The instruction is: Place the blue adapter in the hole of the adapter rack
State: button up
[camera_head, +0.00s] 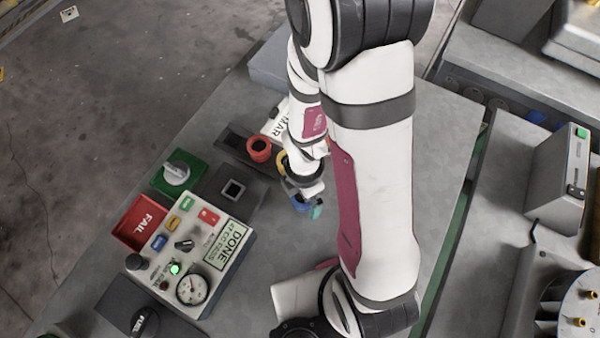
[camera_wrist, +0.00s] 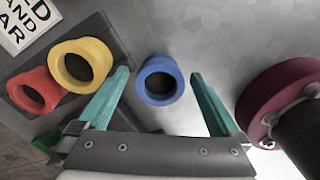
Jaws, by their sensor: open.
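The blue adapter (camera_wrist: 160,82) is a short ring-like cylinder on the grey table, apart from the rack. In the head view it shows as a small blue patch (camera_head: 300,205) at my gripper, partly hidden. My gripper (camera_wrist: 160,74) is open, with one teal finger on each side of the blue adapter and a visible gap to both. The dark adapter rack (camera_wrist: 112,42) holds a yellow adapter (camera_wrist: 80,66) and a red adapter (camera_wrist: 34,90). The rack also shows in the head view (camera_head: 232,141), its right part hidden by my arm. I cannot make out its empty hole.
A control box (camera_head: 205,250) with a lit green lamp stands left of my gripper. A dark block with a square opening (camera_head: 233,188) and a green switch base (camera_head: 180,172) stand behind it. A white lettered sign (camera_wrist: 25,22) lies beyond the rack. Bare table surrounds the blue adapter.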

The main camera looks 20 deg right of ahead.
jog(key=c, duration=1.5)
jog(key=shift+o, duration=0.2)
jog(key=w+d+r+m, duration=0.1)
jog(key=w+r+m, duration=0.3)
jog(key=r+m, duration=0.4)
jog(key=w+r+m, duration=0.4)
jog(key=r+m, duration=0.2)
jog(key=r, duration=0.4)
jog(key=w+d+r+m, duration=0.1)
jog(key=w+r+m, duration=0.3)
jog(key=r+m, duration=0.4)
jog(key=w+a+f+n, duration=0.2)
jog(key=a+f+n, duration=0.2)
jog(key=f+n, duration=0.3)
jog(key=w+a+f+n, duration=0.3)
jog(key=a+f+n, duration=0.2)
jog(key=f+n, duration=0.2)
jog(key=w+a+f+n, duration=0.3)
jog(key=a+f+n, duration=0.2)
jog(key=f+n, duration=0.3)
jog(key=shift+f, duration=1.15)
jog(key=shift+f, duration=0.55)
